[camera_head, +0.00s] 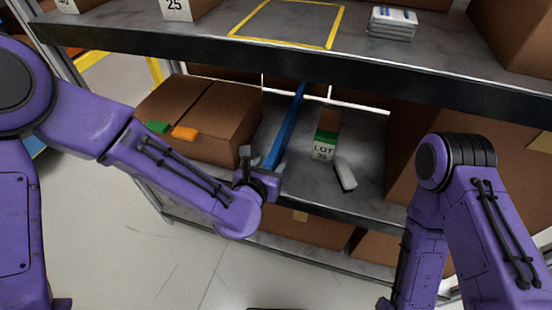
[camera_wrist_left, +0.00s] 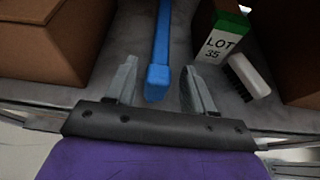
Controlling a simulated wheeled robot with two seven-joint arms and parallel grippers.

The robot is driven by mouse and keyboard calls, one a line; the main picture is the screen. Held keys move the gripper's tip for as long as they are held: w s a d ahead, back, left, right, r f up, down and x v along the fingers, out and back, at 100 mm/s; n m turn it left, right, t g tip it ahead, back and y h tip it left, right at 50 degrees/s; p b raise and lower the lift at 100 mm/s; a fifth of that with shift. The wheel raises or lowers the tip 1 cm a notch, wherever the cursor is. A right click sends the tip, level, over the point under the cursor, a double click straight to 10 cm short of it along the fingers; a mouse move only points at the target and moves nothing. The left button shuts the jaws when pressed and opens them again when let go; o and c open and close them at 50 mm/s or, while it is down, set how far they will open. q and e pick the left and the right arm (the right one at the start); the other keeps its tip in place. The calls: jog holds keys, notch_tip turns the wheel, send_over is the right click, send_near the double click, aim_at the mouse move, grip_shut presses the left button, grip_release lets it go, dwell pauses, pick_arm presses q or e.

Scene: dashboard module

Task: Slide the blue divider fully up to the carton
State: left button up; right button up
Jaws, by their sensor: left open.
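The blue divider (camera_head: 288,125) is a long bar lying front to back on the middle shelf. Its near end shows in the left wrist view (camera_wrist_left: 157,82). My left gripper (camera_head: 265,160) is open at the shelf's front, with its fingers on either side of that near end and a visible gap on each side. A large brown carton (camera_head: 205,115) stands to the left of the divider, with bare shelf between them. A small carton labelled LOT 35 (camera_head: 325,140) stands to the right, apart from the divider. My right arm shows at the right, its gripper out of frame.
A white and dark block (camera_head: 345,175) lies near the shelf's front edge. A big brown box (camera_head: 400,120) stands at the right. The upper shelf's dark edge (camera_head: 200,48) hangs above. Green and orange pieces (camera_head: 184,133) sit on the left carton. More boxes (camera_head: 305,228) are below.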

pick_arm(q)
jog(key=shift+w+f, duration=0.15)
jog(key=shift+w, duration=0.25)
jog(key=shift+s, duration=0.1)
grip_shut()
jog(key=d, duration=0.2)
jog(key=s+d, duration=0.1)
jog(key=d, duration=0.1)
jog(key=s+d, duration=0.1)
jog(key=d, duration=0.2)
jog(key=shift+b, duration=0.3)
